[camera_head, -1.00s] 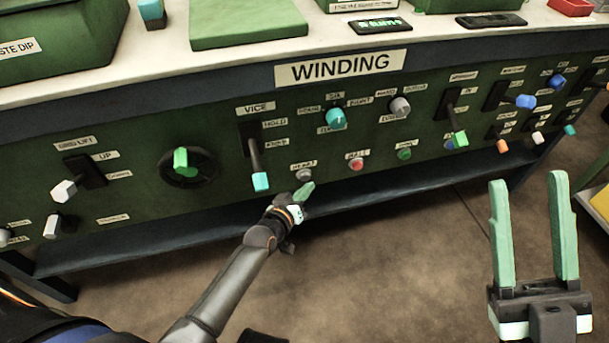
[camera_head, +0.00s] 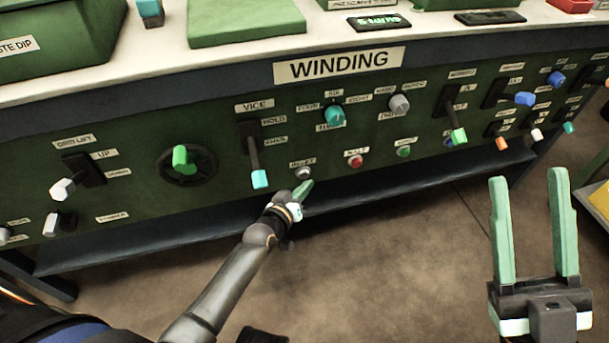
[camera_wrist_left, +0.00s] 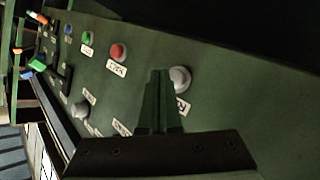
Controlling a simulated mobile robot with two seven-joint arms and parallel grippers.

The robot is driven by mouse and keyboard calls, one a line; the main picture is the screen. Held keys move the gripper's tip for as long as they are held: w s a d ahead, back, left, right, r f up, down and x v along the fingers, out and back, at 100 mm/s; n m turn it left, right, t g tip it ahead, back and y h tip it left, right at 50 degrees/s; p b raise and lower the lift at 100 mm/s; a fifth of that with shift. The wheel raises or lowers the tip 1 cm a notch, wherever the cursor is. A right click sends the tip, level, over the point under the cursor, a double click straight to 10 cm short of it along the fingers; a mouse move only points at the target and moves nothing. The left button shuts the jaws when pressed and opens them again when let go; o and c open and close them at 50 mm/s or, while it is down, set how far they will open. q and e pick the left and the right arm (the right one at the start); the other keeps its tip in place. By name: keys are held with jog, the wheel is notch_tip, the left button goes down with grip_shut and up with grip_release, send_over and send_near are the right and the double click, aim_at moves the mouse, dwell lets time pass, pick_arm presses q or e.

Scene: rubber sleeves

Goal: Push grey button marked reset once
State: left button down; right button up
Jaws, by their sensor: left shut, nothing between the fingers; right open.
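The grey button (camera_head: 303,173) sits low on the green panel (camera_head: 225,150), under a small label that is too blurred to read for certain. It also shows in the left wrist view (camera_wrist_left: 180,79). My left gripper (camera_head: 306,187) is shut and empty. In the head view its tips are just below the grey button. In the left wrist view the shut fingers (camera_wrist_left: 160,80) are close beside the button; I cannot tell whether they touch it. My right gripper (camera_head: 528,185) is open and empty over the floor at the right.
A red button (camera_head: 355,161) and a green button (camera_head: 403,151) lie to the right of the grey one. The vice lever (camera_head: 256,160) with a cyan tip hangs to its left. A teal knob (camera_head: 334,115) and a grey knob (camera_head: 399,104) are above. Open floor lies in front.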

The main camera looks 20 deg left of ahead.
dwell(0.8)
pick_arm(q)
jog(key=shift+w+a, duration=0.2)
jog(key=shift+w, duration=0.15)
jog(key=shift+w+a, duration=0.2)
jog(key=shift+w, duration=0.05)
dwell(0.6)
jog(key=shift+s, duration=0.1)
dwell(0.3)
jog(key=shift+s+d+p, duration=0.4)
jog(key=shift+s+p, duration=0.05)
jog(key=shift+s, duration=0.1)
